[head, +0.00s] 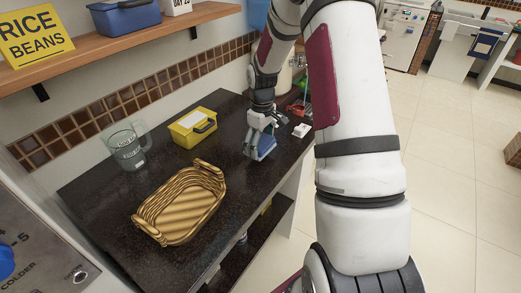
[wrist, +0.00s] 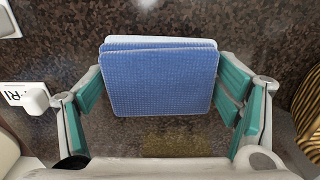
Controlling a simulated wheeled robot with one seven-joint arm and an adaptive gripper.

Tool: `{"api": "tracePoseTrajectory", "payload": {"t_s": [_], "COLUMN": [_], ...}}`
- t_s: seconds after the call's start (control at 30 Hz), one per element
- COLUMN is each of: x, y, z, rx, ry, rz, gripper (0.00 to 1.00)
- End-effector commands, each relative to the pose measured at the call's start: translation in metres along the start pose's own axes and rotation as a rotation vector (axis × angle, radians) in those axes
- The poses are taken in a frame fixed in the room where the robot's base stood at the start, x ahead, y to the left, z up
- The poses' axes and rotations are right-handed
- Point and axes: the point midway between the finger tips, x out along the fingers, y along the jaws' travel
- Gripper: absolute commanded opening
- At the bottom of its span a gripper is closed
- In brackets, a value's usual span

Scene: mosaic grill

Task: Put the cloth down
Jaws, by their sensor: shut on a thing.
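A folded blue cloth (head: 263,147) with a pale layer behind it is held below my gripper (head: 262,127) at the far part of the dark counter. In the wrist view the cloth (wrist: 160,80) stands out between the teal finger pads (wrist: 157,96), with its blue face toward the camera. My gripper is shut on the cloth. In the head view the cloth's lower edge is close to the counter top (head: 115,190). I cannot tell whether it touches.
A yellow box (head: 193,128), a clear measuring jug (head: 127,150) and a wicker basket (head: 182,203) stand left of the cloth. A small white object (head: 301,130) lies close to its right, near the counter's edge. Bare counter lies between basket and cloth.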

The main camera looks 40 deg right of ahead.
Motion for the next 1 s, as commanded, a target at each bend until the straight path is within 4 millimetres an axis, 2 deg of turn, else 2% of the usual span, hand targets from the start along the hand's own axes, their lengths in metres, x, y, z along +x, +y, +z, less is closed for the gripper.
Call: {"api": "tracePoseTrajectory", "payload": {"t_s": [0.2, 0.6, 0.63, 0.7, 1.0], "x": [0.029, 0.035, 0.035, 0.035, 0.034], "y": [-0.001, 0.000, 0.000, 0.000, 0.000], "z": [0.001, 0.001, 0.001, 0.001, 0.001], "rx": [0.000, 0.000, 0.000, 0.000, 0.000], "ry": [-0.002, -0.001, -0.001, -0.001, -0.001], "rz": [-0.003, -0.001, -0.001, -0.001, -0.001], "gripper": [0.57, 0.57, 0.87, 1.00, 1.00]}}
